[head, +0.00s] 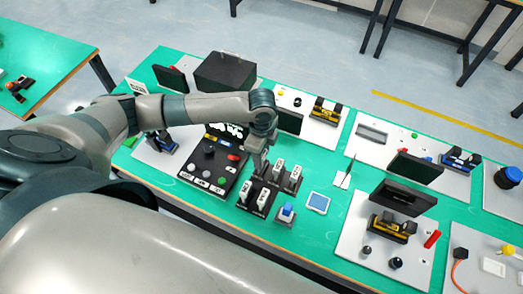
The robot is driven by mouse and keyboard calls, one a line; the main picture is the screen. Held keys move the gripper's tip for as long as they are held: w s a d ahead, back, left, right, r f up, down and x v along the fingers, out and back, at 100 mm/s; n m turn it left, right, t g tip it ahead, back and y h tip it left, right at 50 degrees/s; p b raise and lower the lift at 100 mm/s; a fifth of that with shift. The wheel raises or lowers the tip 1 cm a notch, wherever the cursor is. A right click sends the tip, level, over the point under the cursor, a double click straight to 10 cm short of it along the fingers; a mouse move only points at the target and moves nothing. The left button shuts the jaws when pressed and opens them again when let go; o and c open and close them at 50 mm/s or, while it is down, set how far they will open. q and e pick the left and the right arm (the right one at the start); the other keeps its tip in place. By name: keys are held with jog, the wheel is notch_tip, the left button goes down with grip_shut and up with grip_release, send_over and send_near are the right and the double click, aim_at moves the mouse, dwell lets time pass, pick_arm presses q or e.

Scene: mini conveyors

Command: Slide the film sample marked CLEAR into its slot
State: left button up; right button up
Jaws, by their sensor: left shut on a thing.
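My left gripper (257,168) points down over the green table, at the back edge of a group of black holders. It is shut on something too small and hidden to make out. Upright white pieces with dark marks stand in the black holders: a back pair (278,167) and (295,178), and a front pair (245,190) and (263,198). I cannot read CLEAR on any piece, nor tell which is the film sample or its slot. My right gripper is not in view.
A black control panel (213,172) with buttons lies left of the gripper. A blue-topped block (287,212) and a blue square pad (318,202) lie to the right. A black box (225,72) stands behind. Mini conveyors (392,227) stand on grey plates at right.

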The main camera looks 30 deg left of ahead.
pick_arm(q)
jog(key=shift+f+b, duration=0.3)
jog(key=shift+f, duration=0.75)
jog(key=o, duration=1.1)
jog(key=shift+r, duration=0.15)
jog(key=shift+r+b, duration=0.3)
jog(key=shift+r, duration=0.25)
notch_tip(320, 180, up, 16)
jog(key=b, duration=0.4)
